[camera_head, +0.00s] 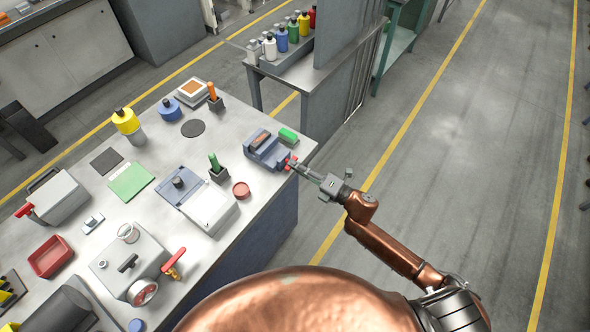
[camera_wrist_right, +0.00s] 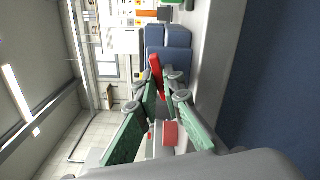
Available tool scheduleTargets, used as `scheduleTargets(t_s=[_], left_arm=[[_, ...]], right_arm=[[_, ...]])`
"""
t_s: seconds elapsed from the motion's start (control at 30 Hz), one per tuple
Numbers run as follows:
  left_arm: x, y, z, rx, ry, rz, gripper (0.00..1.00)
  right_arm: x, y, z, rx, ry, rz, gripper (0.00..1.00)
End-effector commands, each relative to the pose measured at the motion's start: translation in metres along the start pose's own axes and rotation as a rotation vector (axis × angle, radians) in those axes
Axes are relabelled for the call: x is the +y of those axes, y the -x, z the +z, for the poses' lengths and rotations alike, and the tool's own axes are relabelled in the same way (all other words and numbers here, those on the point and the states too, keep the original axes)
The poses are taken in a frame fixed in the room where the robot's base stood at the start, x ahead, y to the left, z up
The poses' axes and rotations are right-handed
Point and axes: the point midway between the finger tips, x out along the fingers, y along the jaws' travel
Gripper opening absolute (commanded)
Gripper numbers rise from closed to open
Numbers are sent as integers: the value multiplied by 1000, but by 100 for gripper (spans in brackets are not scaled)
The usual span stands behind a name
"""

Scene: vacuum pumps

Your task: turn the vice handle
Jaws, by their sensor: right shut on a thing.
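The blue vice (camera_head: 262,147) stands at the right end of the grey workbench, with a brownish piece between its jaws. Its red handle (camera_head: 290,162) is on the side facing the bench edge. In the wrist view, the vice body (camera_wrist_right: 168,50) is ahead and the red handle (camera_wrist_right: 156,74) stands between the fingertips. My right gripper (camera_head: 297,167) reaches in from the right and is shut on the handle; it also shows in the wrist view (camera_wrist_right: 163,88). The fingers partly hide the handle. My left gripper is not in view.
A green block (camera_head: 288,136) lies beside the vice. A pump with a red lever (camera_head: 173,264) is nearer. The floor right of the bench is clear.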

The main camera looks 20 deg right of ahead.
Motion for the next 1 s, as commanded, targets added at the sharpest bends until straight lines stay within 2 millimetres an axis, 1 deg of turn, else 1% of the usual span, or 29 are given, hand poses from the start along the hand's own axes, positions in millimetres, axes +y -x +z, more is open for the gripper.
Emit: scheduleTargets(t_s=[0.03, 0.1, 0.2, 0.23, 0.33, 0.5, 0.53, 0.8, 1.0], left_arm=[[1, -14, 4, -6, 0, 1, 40], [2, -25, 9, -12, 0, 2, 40], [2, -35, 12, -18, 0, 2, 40], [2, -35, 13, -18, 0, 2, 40], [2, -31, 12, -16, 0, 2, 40], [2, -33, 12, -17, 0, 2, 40], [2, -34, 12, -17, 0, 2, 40], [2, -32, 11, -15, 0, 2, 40], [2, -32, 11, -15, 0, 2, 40]], right_arm=[[-9, 0, -2, 0, 118, -3, 0], [-9, 0, -2, 1, 305, -3, 0], [-7, 0, -1, 1, 502, -4, 0], [-6, 1, -1, 1, 523, -4, 0], [-2, 1, 0, 1, 521, -4, 0], [-2, 1, 0, 1, 544, -4, 0], [-2, 1, -1, 2, 554, -4, 8], [-1, 0, 0, 1, 549, -2, 27], [0, 0, 0, 1, 548, -1, 27]])
